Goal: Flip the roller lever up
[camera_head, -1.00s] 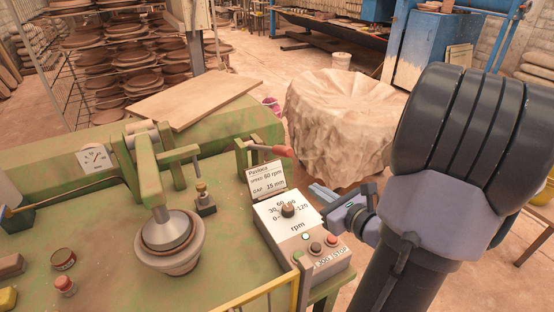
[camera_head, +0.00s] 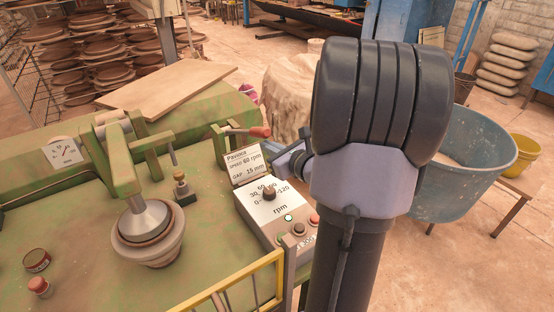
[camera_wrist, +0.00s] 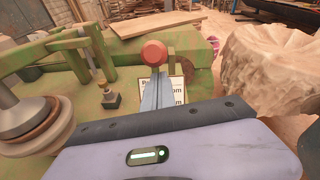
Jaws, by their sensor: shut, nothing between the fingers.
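A lever with a red grip (camera_head: 260,132), which I take for the roller lever, lies roughly level on a green bracket at the machine's right edge. In the wrist view its red knob (camera_wrist: 154,53) faces the camera, just beyond my fingertips. My gripper (camera_wrist: 157,88) is shut and empty, its fingers pointing at the knob. Whether they touch it I cannot tell. In the head view, my arm partly hides the gripper (camera_head: 284,155), which is just right of the sign and below the grip.
The sign (camera_head: 245,163) and the rpm control box (camera_head: 272,212) stand close to my gripper. A green arm (camera_head: 120,165) with a cone-shaped head stands over a clay pot (camera_head: 150,246). A cloth-covered mound (camera_head: 285,85) is behind, and a blue tub (camera_head: 450,180) is at right.

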